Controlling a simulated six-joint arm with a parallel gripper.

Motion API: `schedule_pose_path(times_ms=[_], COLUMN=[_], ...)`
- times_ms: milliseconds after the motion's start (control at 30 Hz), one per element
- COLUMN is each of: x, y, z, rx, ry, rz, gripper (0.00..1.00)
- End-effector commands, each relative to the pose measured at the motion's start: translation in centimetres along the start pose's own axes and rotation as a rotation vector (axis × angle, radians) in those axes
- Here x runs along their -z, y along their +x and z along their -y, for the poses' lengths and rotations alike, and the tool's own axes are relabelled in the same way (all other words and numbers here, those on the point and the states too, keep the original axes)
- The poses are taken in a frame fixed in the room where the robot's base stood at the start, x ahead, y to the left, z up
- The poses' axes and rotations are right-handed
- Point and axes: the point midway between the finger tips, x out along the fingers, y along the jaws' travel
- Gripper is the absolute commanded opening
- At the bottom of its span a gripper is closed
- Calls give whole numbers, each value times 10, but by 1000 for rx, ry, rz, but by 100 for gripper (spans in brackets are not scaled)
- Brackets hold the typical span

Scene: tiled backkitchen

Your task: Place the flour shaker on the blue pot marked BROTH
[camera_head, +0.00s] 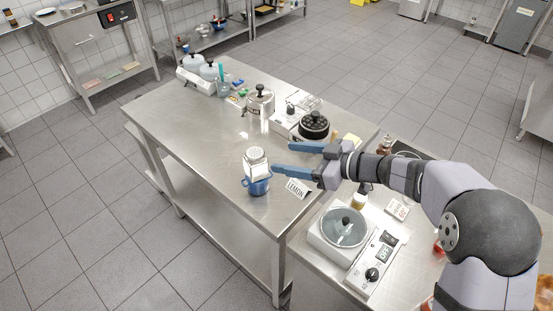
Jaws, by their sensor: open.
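The flour shaker (256,156), a pale jar with a lighter cap, stands upright over a small blue pot (258,187) near the table's front edge. It appears to rest on the pot; their contact is too small to make out. A white card reading LEMON (297,188) stands just right of this pot. I cannot read BROTH on any pot. My gripper (282,159) comes in from the right with its two blue fingers spread. Its fingertips are just right of the shaker, with nothing visible between them.
A black-lidded pot (314,125) and a steel pot (260,98) stand behind the gripper. Two pale lidded pots (209,70) are at the table's far end. A glass-lidded pan (343,227) sits on a cooker at front right. The table's left side (190,130) is clear.

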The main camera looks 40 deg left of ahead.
Motion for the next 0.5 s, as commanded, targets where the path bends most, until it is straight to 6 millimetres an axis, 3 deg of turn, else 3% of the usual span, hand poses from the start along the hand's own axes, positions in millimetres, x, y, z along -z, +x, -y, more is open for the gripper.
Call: schedule_pose_path(times_ms=[200,500], x=[-1,0], y=[-24,-30], z=[0,1], rx=[-1,2], ry=[1,0], rz=[-1,0], gripper=[60,60])
